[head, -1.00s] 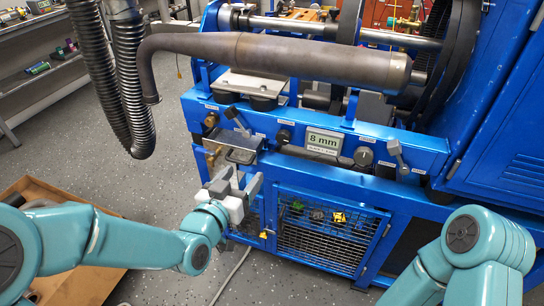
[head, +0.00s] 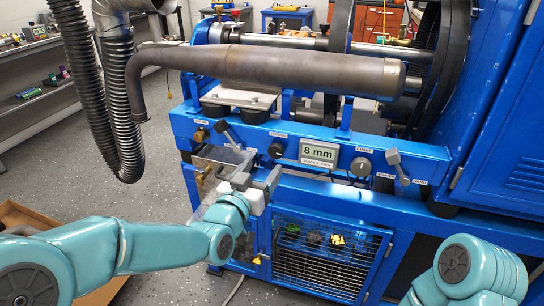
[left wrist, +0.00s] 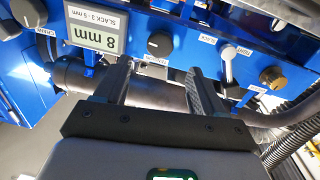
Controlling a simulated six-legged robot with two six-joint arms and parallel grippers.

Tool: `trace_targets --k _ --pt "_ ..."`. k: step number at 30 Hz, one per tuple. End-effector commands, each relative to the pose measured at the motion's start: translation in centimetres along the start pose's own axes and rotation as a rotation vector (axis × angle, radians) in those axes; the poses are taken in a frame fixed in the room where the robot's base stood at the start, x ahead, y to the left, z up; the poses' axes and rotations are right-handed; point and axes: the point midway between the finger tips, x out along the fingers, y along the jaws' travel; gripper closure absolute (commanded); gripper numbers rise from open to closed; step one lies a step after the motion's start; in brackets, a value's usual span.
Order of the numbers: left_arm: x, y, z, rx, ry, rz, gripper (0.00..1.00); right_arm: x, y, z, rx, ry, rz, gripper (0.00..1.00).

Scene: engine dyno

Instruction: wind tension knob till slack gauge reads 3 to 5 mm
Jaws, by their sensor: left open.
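The slack gauge (head: 318,152) on the blue panel reads 8 mm. It shows upside down in the left wrist view (left wrist: 97,38), with a 3-5 mm label. A black round knob (head: 276,150), apparently the tension knob, sits just left of the gauge. In the left wrist view the knob (left wrist: 159,43) lies beyond the fingertips, between their lines. My left gripper (head: 260,169) is open and empty, a little below and in front of the knob. Its fingers (left wrist: 158,75) appear apart from the knob. My right arm shows at lower right; its gripper is out of view.
A lever (head: 228,133) and a brass knob (head: 199,134) are left of the black knob. A grey knob (head: 361,167) and another lever (head: 397,162) are right of the gauge. A large exhaust pipe (head: 265,67) runs above the panel. A mesh guard (head: 315,262) is below.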

Motion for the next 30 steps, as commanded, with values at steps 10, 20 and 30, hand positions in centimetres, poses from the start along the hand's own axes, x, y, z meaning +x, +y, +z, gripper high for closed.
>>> trace_targets --k 10,20,30 --pt "6.2 0.0 0.1 -0.001 0.0 -0.001 0.31 0.4 0.2 -0.1 0.003 0.003 0.0 1.0" --pt "7.2 0.0 0.0 -0.001 0.0 -0.001 0.31 0.4 0.2 -0.1 0.003 0.003 0.0 1.0" --pt "7.2 0.0 0.0 0.0 0.0 -0.001 0.87 0.4 0.2 -0.1 0.003 0.003 0.0 1.0"
